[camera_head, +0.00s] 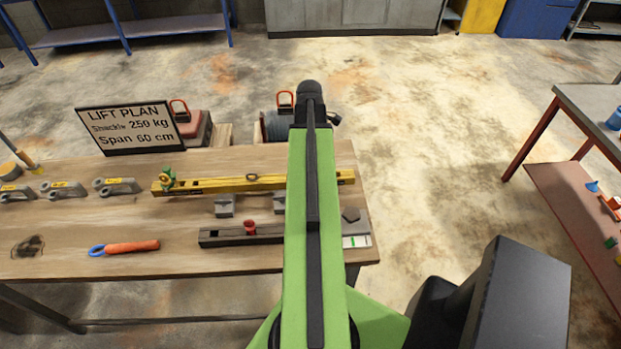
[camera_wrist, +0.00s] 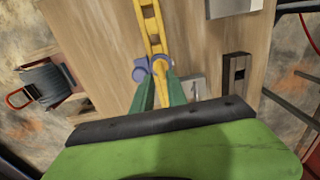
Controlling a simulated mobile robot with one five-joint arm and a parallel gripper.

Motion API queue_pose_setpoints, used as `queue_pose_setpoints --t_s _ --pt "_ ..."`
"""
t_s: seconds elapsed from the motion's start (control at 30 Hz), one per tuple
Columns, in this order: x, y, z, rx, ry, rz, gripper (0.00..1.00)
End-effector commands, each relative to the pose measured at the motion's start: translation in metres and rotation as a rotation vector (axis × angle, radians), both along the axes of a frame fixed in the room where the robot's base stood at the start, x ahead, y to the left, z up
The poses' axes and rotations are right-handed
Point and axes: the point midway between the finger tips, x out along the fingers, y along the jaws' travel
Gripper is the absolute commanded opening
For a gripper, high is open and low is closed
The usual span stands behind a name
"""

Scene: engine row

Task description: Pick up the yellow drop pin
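My gripper (camera_wrist: 160,76) shows in the wrist view with its two green fingers apart, pointing down at the bench. Yellow shows in the gap between them; I cannot tell whether it is the drop pin or the yellow beam (camera_wrist: 150,25) below. Blue-grey rounded parts (camera_wrist: 140,69) sit close by the fingertips. In the head view my green arm hides the gripper and the part of the yellow beam (camera_head: 225,183) under it. A small green and yellow piece (camera_head: 167,179) stands on the beam's left part. I cannot make out the drop pin for sure.
The wooden bench (camera_head: 200,260) carries several grey shackles (camera_head: 64,189) at left, an orange-handled tool (camera_head: 130,246) in front and a dark rail (camera_head: 240,236) nearer me. A sign (camera_head: 130,127) and a grey reel (camera_head: 277,125) stand at the back.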

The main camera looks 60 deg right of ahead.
Motion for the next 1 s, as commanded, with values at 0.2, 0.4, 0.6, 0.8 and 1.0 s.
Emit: queue_pose_setpoints --t_s 0.2,0.4,0.6,0.8,1.0 --pt "-0.001 0.002 -0.035 0.0 0.0 -0.001 0.18" --pt "-0.001 0.001 -0.054 0.0 0.0 -0.001 0.18" --pt "-0.001 0.001 -0.05 0.0 0.0 -0.001 0.16" --pt "-0.001 0.001 -0.05 0.0 0.0 -0.002 0.0" --pt "-0.001 0.001 -0.05 0.0 0.0 -0.002 0.0"
